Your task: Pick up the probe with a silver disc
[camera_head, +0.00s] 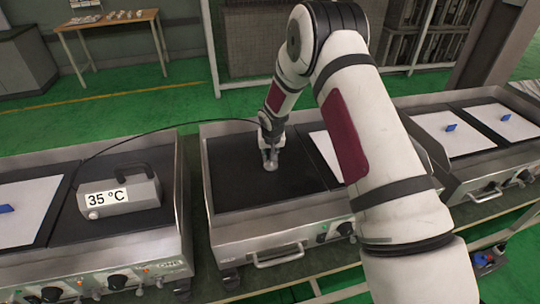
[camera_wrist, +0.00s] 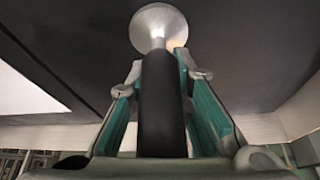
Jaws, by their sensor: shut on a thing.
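The probe has a silver disc (camera_wrist: 158,27) at its end and a black handle (camera_wrist: 160,105). In the wrist view the handle stands between the two teal-padded fingers of my gripper (camera_wrist: 163,100), which is shut on it. The disc sticks out beyond the fingertips. In the head view my gripper (camera_head: 270,150) is over the black plate of the middle griddle (camera_head: 240,180), with the disc (camera_head: 270,165) at or just above the plate. I cannot tell whether the disc touches it.
A thermometer box (camera_head: 118,196) reading 35 °C sits on the left griddle, and a black cable (camera_head: 165,128) runs toward my gripper. White sheets with blue pieces lie on the left griddle (camera_head: 30,205) and right griddle (camera_head: 455,135). A wooden table (camera_head: 105,22) stands behind.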

